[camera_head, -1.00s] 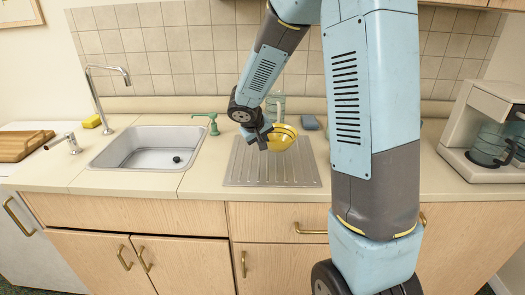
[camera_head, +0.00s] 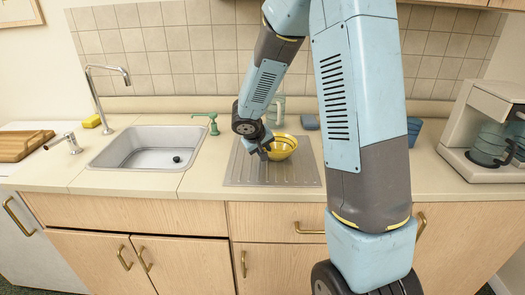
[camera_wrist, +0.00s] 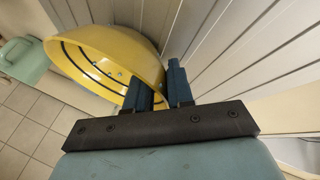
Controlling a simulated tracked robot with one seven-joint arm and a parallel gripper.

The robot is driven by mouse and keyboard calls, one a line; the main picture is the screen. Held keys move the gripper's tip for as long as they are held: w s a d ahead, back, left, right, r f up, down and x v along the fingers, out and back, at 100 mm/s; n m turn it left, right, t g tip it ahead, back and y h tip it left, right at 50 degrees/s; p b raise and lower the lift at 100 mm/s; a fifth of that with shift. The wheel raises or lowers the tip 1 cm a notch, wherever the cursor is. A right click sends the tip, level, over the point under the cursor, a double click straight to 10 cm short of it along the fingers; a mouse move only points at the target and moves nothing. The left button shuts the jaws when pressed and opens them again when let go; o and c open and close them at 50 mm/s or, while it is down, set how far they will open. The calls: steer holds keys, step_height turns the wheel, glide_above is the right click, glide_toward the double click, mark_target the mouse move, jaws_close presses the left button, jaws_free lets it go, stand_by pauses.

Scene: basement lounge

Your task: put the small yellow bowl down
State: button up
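The small yellow bowl (camera_head: 284,146) is over the grooved metal drainboard (camera_head: 245,176), near its back edge. It is low, close to the drainboard; I cannot tell whether it touches. My gripper (camera_head: 264,150) is at the bowl's left side and points down. In the wrist view the bowl (camera_wrist: 105,50) shows dark rings inside, and its wall passes between the two dark fingers of my gripper (camera_wrist: 160,92). One finger is inside the bowl and one outside, closed on the wall. The bowl's underside is hidden.
A green soap dispenser (camera_head: 208,122) and the sink (camera_head: 145,147) are to the left. A grey-blue block (camera_head: 309,122) sits behind the drainboard. Blue items (camera_head: 413,131) show behind my arm. A coffee maker (camera_head: 482,130) stands far right. The front of the drainboard is clear.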

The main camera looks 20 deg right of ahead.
steer(key=shift+s+a+r, duration=0.1)
steer(key=shift+a+r, duration=0.05)
steer(key=shift+r, duration=0.35)
steer(key=v, duration=1.1)
steer(key=s+d+r+y, duration=0.1)
steer(key=s+r, duration=0.3)
steer(key=s, duration=0.5)
steer(key=s+d+r+m+y, duration=0.1)
steer(key=s+r, duration=0.3)
steer(key=s, duration=0.5)
steer(key=s+d+r+m+y, duration=0.1)
steer(key=s+d+r+y, duration=0.1)
steer(key=s+r, duration=0.3)
steer(key=s+d, duration=0.1)
steer(key=s, duration=0.3)
steer(key=shift+t+y, duration=0.3)
steer(key=shift+t, duration=0.1)
